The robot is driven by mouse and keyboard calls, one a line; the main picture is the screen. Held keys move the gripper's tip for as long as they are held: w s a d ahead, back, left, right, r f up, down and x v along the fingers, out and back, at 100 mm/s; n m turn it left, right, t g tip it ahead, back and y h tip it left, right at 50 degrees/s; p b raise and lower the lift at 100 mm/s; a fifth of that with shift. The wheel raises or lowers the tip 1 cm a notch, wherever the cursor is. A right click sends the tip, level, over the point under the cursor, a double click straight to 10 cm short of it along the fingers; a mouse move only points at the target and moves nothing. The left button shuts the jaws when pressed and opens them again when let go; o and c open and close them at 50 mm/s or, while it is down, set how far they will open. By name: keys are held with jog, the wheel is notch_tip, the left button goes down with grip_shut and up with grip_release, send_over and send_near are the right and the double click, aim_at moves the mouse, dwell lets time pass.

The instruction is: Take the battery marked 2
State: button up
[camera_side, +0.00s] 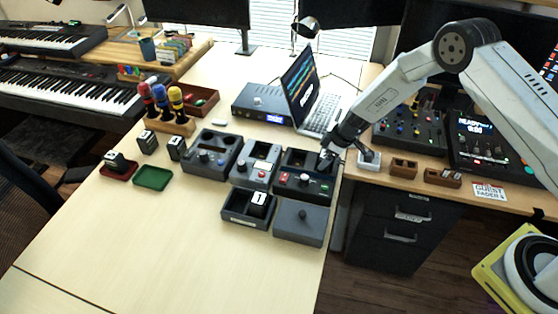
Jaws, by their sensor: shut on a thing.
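My gripper (326,161) is at the right end of a dark device with a red button (304,179). It is shut on a small dark thing, mostly hidden by the fingers; I cannot read any mark on it. A black block marked 1 (259,197) sits in a dark open tray (236,216) at the front. Other black blocks stand on the left: one (147,142) and another (177,148) on the table, and one (115,160) on a red tray (122,176). Their marks are too small to read. I cannot make out a 2 anywhere.
A green tray (153,178) lies empty on the left. A grey box with a knob (301,222) stands near the table's right edge. Two more devices (212,154) (256,165) stand left of my gripper. A laptop (305,90) is behind. The front left table is clear.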

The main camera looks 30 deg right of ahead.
aim_at(322, 153)
jog(key=shift+r, duration=0.25)
jog(key=shift+w+r, duration=0.1)
jog(key=shift+r, duration=1.25)
jog(key=s+r, duration=1)
jog(key=s, duration=0.4)
jog(key=shift+d, duration=0.3)
jog(key=shift+a, duration=0.1)
